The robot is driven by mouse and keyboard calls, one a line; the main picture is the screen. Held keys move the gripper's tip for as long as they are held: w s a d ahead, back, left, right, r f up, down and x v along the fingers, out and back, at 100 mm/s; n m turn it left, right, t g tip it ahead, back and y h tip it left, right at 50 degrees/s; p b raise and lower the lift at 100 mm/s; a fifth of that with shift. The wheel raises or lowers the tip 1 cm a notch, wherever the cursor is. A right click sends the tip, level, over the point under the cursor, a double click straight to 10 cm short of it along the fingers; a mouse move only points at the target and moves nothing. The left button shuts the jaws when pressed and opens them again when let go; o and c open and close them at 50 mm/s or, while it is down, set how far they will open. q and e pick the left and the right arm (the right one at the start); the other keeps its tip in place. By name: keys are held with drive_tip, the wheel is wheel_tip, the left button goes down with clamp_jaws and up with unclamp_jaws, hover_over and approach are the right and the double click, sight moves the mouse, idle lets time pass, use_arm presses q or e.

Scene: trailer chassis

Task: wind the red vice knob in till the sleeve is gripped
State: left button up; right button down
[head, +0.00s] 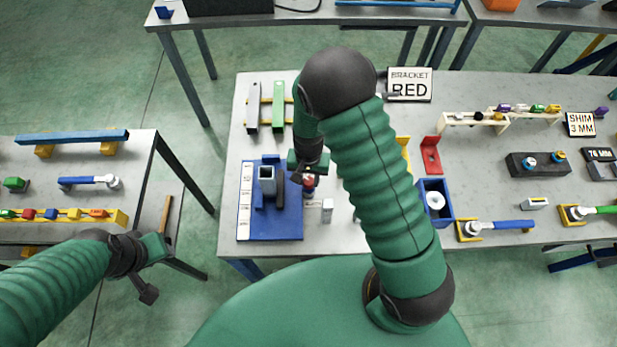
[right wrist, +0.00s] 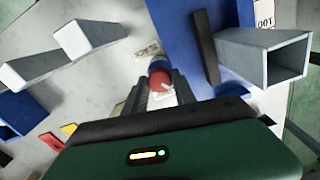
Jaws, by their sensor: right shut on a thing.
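The blue vice (head: 275,228) stands at the left end of the main table, with a white scale strip along its left edge. The sleeve, a grey square tube (head: 267,180), stands in it; its open end shows in the right wrist view (right wrist: 286,60). A dark jaw bar (right wrist: 204,48) is beside the sleeve on the knob side; any gap between them is unclear. The red knob (right wrist: 160,79) sits between the fingers of my right gripper (right wrist: 157,88), which is shut on it. My left gripper (head: 147,291) hangs empty at lower left, its opening unclear.
A small light block (head: 327,210) stands just right of the vice. A blue bin (head: 434,200) holds a white ring. Grey and green bars (head: 278,105) lie behind the vice. A gap separates the main table from the left table (head: 140,160).

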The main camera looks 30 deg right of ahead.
sight(308, 180)
drive_tip(key=shift+w+r+m, duration=0.1)
drive_tip(key=shift+w+m, duration=0.2)
drive_tip(key=shift+w, duration=0.05)
drive_tip(key=c, duration=1.4)
unclamp_jaws()
drive_tip(key=o, duration=0.4)
drive_tip(key=shift+s, duration=0.1)
wheel_tip(308, 180, up, 16)
drive_tip(key=shift+r+b, duration=0.25)
drive_tip(key=shift+b, duration=0.65)
